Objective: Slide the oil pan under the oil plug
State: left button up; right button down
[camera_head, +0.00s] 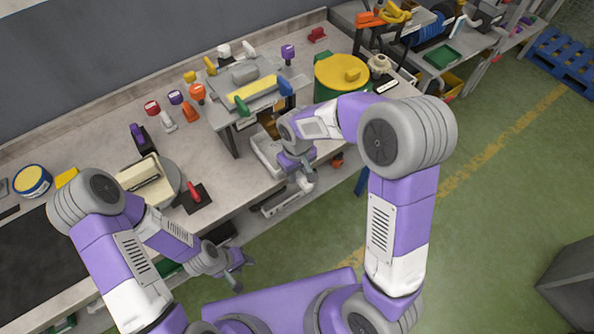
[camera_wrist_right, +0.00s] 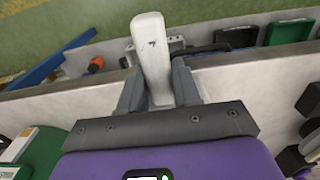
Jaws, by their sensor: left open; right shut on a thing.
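The oil pan (camera_head: 262,161), a pale shallow tray, sits on the bench at the front edge of a raised metal stand (camera_head: 222,121). My right gripper (camera_head: 303,181) is at the pan's right, partly covered by its own arm. In the right wrist view my right gripper (camera_wrist_right: 157,92) is shut on a pale upright bar (camera_wrist_right: 152,50), which appears to be the pan's handle. The oil plug cannot be made out; the space under the stand is mostly hidden. My left gripper (camera_head: 235,268) is open and empty, in front of the bench.
An engine-like block with a yellow strip (camera_head: 252,90) rests on the stand. A green drum with a yellow lid (camera_head: 341,76) stands to the right. A round machine (camera_head: 150,179) and a red-handled tool (camera_head: 195,192) lie to the left. Bare bench shows between them and the stand.

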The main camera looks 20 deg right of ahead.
jog(key=shift+f, duration=0.35)
jog(key=c, duration=0.7)
grip_release()
notch_tip(320, 180, up, 8)
jog(key=shift+f+p, duration=0.2)
jog(key=shift+p, duration=0.4)
